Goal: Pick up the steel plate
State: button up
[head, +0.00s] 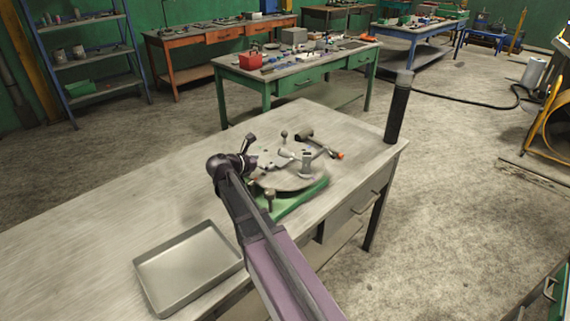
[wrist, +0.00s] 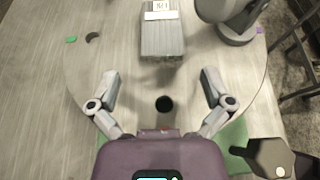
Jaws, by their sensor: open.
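A grey, ribbed rectangular piece with a white marked label (wrist: 163,40) lies on a round grey disc (wrist: 110,60) in the wrist view. It looks like the steel plate, though I cannot be sure. My gripper (wrist: 160,82) is open and empty above the disc. Its two fingers are spread, with a dark round hole in the disc between them. The ribbed piece lies ahead of the fingertips, apart from them. In the head view the disc sits on a green base (head: 300,200) on the bench. My arm partly covers it, and the plate is hard to make out there.
A grey cylinder on a foot (wrist: 235,25) stands right of the ribbed piece. A knob (wrist: 270,157) is at lower right. An empty metal tray (head: 188,265) lies on the near bench (head: 110,215). A dark post (head: 398,108) rises at its far corner. The bench's left part is clear.

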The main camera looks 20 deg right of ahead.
aim_at(283, 159)
jog(key=shift+b+x, duration=0.4)
jog(key=shift+x, duration=1.25)
jog(key=shift+b+x, duration=0.95)
jog(key=shift+x, duration=1.65)
jog(key=shift+s, duration=0.1)
jog(key=shift+r, duration=0.1)
jog(key=c, duration=1.1)
